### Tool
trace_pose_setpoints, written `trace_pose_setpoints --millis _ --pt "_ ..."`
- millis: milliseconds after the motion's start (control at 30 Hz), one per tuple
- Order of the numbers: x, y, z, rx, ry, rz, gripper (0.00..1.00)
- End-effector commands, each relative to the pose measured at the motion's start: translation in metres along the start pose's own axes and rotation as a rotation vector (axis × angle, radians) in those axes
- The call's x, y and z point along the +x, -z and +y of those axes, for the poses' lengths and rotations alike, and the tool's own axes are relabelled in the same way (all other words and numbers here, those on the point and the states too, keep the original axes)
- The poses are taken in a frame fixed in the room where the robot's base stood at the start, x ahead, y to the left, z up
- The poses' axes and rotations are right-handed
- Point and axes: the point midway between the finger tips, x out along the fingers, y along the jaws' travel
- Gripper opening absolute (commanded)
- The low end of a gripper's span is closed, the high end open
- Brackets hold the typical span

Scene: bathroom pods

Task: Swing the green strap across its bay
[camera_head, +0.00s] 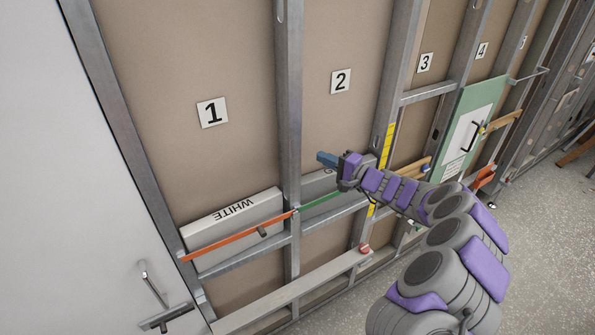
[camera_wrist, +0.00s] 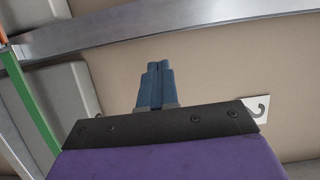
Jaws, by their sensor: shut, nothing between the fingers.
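The green strap (camera_head: 320,200) starts at the metal stud between bays 1 and 2 and runs rightward along the front of a grey box in bay 2. My arm hides its right end. It also shows as a green strip at the left of the wrist view (camera_wrist: 32,110). My gripper (camera_head: 327,158) has blue fingers, pressed together and empty. It is in front of bay 2, above the strap and apart from it. In the wrist view the shut fingers (camera_wrist: 157,66) point at the tan back panel, to the right of the strap.
An orange strap (camera_head: 235,242) crosses bay 1 in front of a box marked WHITE (camera_head: 232,222). Metal studs (camera_head: 288,100) divide the bays. A grey box (camera_head: 318,183) sits in bay 2. A green panel (camera_head: 478,110) stands at bay 4. Grey floor (camera_head: 530,240) is open at right.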

Motion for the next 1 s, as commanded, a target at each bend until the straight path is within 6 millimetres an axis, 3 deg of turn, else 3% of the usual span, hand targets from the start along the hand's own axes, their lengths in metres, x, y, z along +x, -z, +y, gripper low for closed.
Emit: trace_pose_setpoints --millis 700,1000 --pt "-0.061 -0.021 0.001 -0.001 0.001 0.002 0.00" --pt "-0.072 -0.026 0.000 0.000 0.001 -0.001 0.00"
